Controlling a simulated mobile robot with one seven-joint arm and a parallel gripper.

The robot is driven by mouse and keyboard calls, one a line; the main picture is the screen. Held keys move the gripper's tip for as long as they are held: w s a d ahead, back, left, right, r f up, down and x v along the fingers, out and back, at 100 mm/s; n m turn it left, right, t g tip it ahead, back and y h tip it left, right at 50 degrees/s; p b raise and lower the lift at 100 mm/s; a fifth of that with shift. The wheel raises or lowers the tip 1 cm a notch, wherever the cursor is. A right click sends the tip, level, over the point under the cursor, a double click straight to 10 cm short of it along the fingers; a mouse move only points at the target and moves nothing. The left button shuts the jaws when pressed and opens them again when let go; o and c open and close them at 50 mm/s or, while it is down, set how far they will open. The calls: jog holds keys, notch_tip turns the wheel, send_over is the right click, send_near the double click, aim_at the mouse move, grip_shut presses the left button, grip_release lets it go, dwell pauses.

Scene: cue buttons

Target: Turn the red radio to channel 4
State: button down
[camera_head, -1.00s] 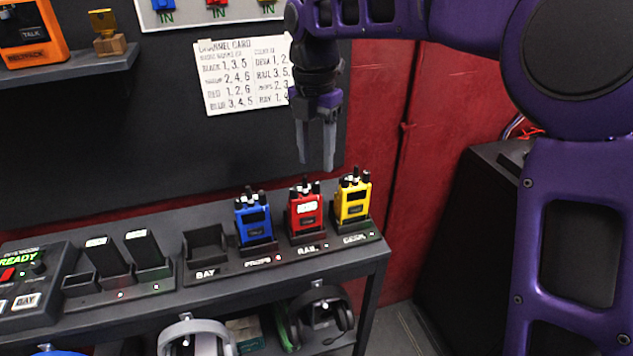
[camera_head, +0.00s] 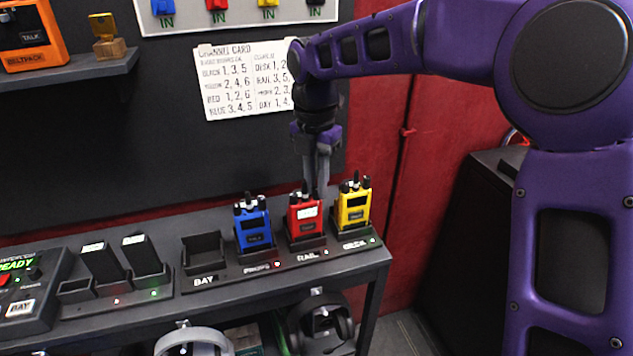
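The red radio (camera_head: 305,216) stands upright in the cradle marked RAIL, between the blue radio (camera_head: 252,226) and the yellow radio (camera_head: 352,208). It has a light display on its front and knobs and an antenna on top. My gripper (camera_head: 317,190) points down at the top of the red radio, its fingers close together around or just behind the knobs and antenna. I cannot tell whether the fingers touch a knob or have closed on one. The channel number is too small to read.
A dark shelf (camera_head: 215,292) bears the cradles, with an empty one marked BAY (camera_head: 204,255). A channel card (camera_head: 243,82) hangs on the wall behind. Headsets (camera_head: 322,320) hang below. A control box (camera_head: 30,290) stands at left.

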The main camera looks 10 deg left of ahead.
jog(key=shift+m, duration=0.3)
jog(key=shift+r+m+p, duration=0.15)
jog(key=shift+m+p, duration=1)
jog(key=shift+m, duration=0.05)
jog(key=m+p, duration=0.2)
jog(key=m, duration=0.2)
jog(key=shift+m, duration=0.3)
jog(key=m+p, duration=0.1)
jog(key=m, duration=0.3)
jog(key=shift+m, duration=2.1)
jog(key=c, duration=0.8)
grip_release()
